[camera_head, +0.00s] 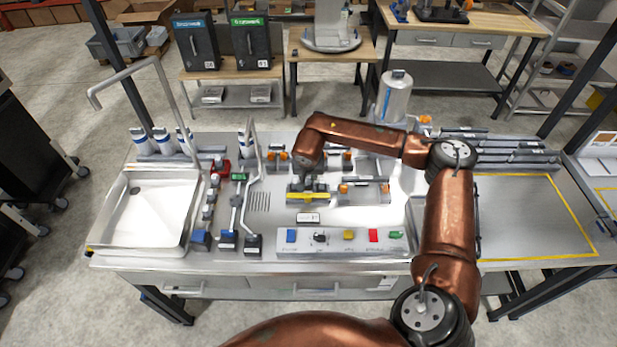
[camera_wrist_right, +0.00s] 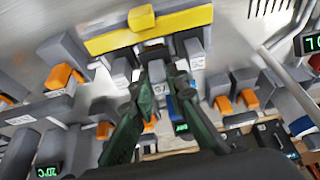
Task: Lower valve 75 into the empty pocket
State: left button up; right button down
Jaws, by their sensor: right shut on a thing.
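My right gripper (camera_head: 305,185) reaches down over the middle of the steel bench, just behind a yellow bar (camera_head: 308,196). In the right wrist view its two dark fingers (camera_wrist_right: 163,88) are shut on a small grey block (camera_wrist_right: 157,70) with a white label, which I take to be valve 75; its number is not readable. The yellow bar (camera_wrist_right: 150,30) lies just beyond the block in that view. Grey blocks (camera_wrist_right: 195,52) stand beside the held one. The fingers hide what lies under the held block, and I cannot tell which pocket is empty. My left gripper is not in view.
Grey blocks with orange parts (camera_wrist_right: 64,77) stand on both sides of the fingers. A panel of coloured buttons (camera_head: 340,243) is at the bench front. A white sink (camera_head: 150,211) is left, with bent pipes beside it. A yellow-outlined area (camera_head: 530,215) at right is clear.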

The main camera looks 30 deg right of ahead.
jog(key=shift+f, duration=0.15)
jog(key=shift+f+b, duration=0.7)
jog(key=shift+f, duration=0.25)
jog(key=c, duration=1.8)
grip_release()
jog(key=shift+r, duration=0.3)
jog(key=v, duration=1.1)
jog(key=shift+s+a+r, duration=0.15)
jog(key=shift+r, duration=0.05)
jog(key=shift+r, duration=0.1)
